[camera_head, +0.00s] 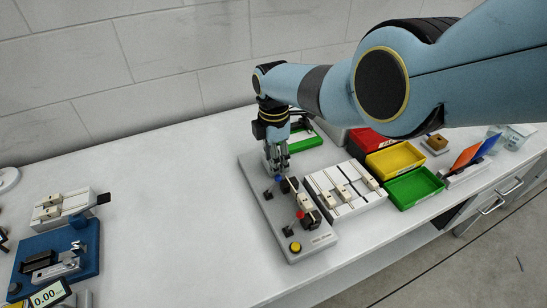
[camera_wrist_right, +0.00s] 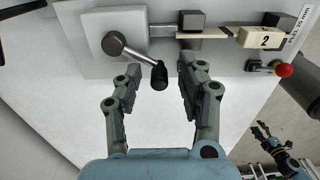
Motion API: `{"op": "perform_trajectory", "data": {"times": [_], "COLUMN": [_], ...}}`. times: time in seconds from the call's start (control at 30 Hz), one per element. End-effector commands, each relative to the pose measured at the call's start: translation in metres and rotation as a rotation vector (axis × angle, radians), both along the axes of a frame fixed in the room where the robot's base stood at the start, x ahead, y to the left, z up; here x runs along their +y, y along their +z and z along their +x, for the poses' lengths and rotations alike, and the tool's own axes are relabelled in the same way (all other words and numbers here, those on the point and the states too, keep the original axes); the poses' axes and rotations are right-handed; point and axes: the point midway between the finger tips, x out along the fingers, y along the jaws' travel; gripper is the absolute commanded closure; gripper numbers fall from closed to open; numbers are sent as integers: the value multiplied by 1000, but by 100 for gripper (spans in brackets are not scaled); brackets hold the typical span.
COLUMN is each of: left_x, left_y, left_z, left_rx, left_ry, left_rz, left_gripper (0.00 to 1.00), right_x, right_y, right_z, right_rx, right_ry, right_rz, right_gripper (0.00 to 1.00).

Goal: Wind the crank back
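The crank (camera_wrist_right: 135,55) is a grey arm running from a round hub to a dark upright knob, on a light grey fixture plate (camera_wrist_right: 88,70). My right gripper (camera_wrist_right: 160,70) is open, with its two fingers apart on either side of the knob in the wrist view. I cannot tell whether either finger touches it. In the head view the right gripper (camera_head: 275,158) points down at the far end of the fixture (camera_head: 262,212) and hides the crank. A jointed dark part low in the wrist view, perhaps my left gripper (camera_wrist_right: 275,147), is too small to read.
The fixture carries a block marked 2 (camera_wrist_right: 262,39), a red-knobbed lever (camera_wrist_right: 284,70) and a yellow button (camera_head: 295,247). Right of it are a white slotted block (camera_head: 345,190), yellow (camera_head: 395,159) and green (camera_head: 413,187) bins. The bench left of the fixture is clear up to a blue device (camera_head: 85,262).

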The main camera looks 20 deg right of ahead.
Motion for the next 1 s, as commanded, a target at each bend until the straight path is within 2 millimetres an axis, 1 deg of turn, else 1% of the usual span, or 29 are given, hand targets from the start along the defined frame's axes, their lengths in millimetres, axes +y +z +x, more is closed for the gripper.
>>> {"op": "perform_trajectory", "data": {"times": [0.27, 0.47, 0.57, 0.8, 0.9, 1.0], "left_x": [2, 1, 1, 0, 0, 0], "left_y": [0, 0, 0, 0, 0, 0], "left_z": [-1, 0, 0, 0, 0, 0], "left_rx": [1, 1, 0, 0, 0, 0], "left_ry": [-1, 0, 0, 0, 0, 0], "left_rz": [3, 1, 1, 0, 0, 0], "left_gripper": [60, 60, 60, 60, 60, 60], "right_x": [0, 1, 0, 0, 0, 0], "right_y": [3, 19, 33, 85, 102, 113], "right_z": [1, 2, 0, 1, 1, 0], "right_rx": [-2, -4, -5, -4, -3, -1], "right_ry": [0, 0, 0, 0, 0, 0], "right_rz": [0, 0, 1, 0, 0, 0], "right_gripper": [60, 60, 60, 60, 60, 60]}}
